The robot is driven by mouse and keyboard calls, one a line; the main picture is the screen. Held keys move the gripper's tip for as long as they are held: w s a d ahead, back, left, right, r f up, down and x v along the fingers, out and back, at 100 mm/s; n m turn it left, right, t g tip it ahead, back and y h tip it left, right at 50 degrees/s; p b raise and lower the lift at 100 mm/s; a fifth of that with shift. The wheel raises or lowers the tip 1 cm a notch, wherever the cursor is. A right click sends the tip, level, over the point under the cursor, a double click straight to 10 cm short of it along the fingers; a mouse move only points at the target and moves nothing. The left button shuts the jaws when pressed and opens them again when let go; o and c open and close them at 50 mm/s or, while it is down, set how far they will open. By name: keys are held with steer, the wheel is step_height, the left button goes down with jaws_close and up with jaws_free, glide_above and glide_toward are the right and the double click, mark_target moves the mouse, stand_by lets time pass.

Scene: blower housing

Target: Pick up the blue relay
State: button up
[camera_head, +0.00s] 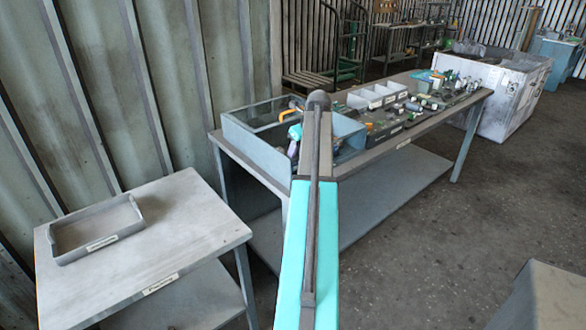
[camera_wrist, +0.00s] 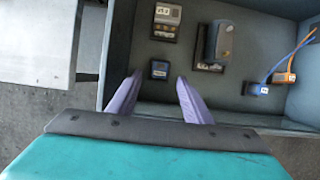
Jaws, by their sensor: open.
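The blue relay (camera_wrist: 159,69) is a small dark block with a blue face, on the floor of a grey-blue open bin (camera_wrist: 292,120) in the wrist view. My gripper (camera_wrist: 159,78) has two purple fingers, open and empty, reaching over the bin's near side. The relay appears in line with the gap between the fingertips, just beyond them; the height above it is hard to tell. In the head view, the bin (camera_head: 258,153) stands at the left end of the long table. There a purple finger of my gripper (camera_head: 292,149) shows, and the relay cannot be made out.
Beside the relay are a grey-topped block (camera_wrist: 166,20), a larger dark part (camera_wrist: 218,42) and a connector with orange and blue wires (camera_wrist: 257,89). Bin walls surround them. A side table (camera_head: 180,235) with a grey tray (camera_head: 95,235) stands left. Small parts crowd the long table.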

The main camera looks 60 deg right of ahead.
steer(key=shift+w+f, duration=0.1)
steer(key=shift+f, duration=0.05)
steer(key=shift+p+x, duration=0.8)
steer(key=shift+x, duration=1.65)
steer(key=c, duration=0.9)
